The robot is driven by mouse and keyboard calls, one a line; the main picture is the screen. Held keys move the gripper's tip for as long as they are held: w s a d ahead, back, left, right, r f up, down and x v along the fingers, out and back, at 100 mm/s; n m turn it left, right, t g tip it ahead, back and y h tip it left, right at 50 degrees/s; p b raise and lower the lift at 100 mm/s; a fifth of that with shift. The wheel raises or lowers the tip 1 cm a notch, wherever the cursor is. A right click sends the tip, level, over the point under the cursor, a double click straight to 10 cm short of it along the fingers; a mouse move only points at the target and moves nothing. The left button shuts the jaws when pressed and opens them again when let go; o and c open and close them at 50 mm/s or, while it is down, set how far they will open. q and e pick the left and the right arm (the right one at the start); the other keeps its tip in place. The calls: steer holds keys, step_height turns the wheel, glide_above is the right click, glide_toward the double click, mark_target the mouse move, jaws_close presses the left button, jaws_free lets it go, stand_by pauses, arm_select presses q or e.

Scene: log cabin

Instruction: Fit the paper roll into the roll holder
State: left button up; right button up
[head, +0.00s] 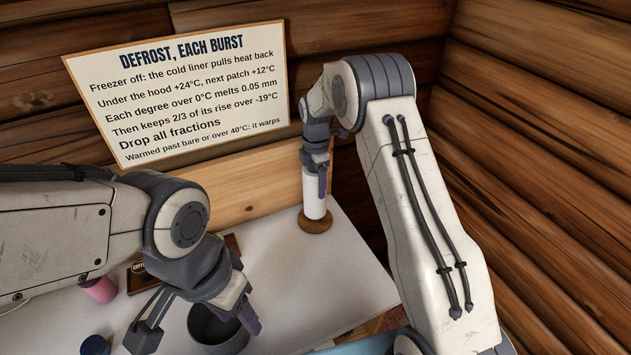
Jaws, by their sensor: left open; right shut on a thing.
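The white paper roll (314,196) stands upright near the back right of the white table. My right gripper (322,180) is shut on its upper part from above. The roll holder shows as a round brown wooden base (315,224) directly beneath the roll. The roll's lower end appears at or just above this base; I cannot tell whether they touch. No post of the holder is visible. My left gripper (196,324) is open, with its fingers apart over the front left of the table, away from the roll.
A dark grey pot (212,332) stands below my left gripper. A pink cylinder (101,290) and a dark blue round object (96,346) are at the left. A sign (180,90) hangs on the log wall behind. The table (350,265) is clear before the holder.

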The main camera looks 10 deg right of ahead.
steer(key=shift+f+b, duration=0.9)
steer(key=shift+f, duration=0.7)
steer(key=o, duration=1.4)
step_height(320, 180, up, 10)
steer(key=b, duration=0.3)
steer(key=shift+f, duration=0.15)
steer(key=shift+r, duration=0.45)
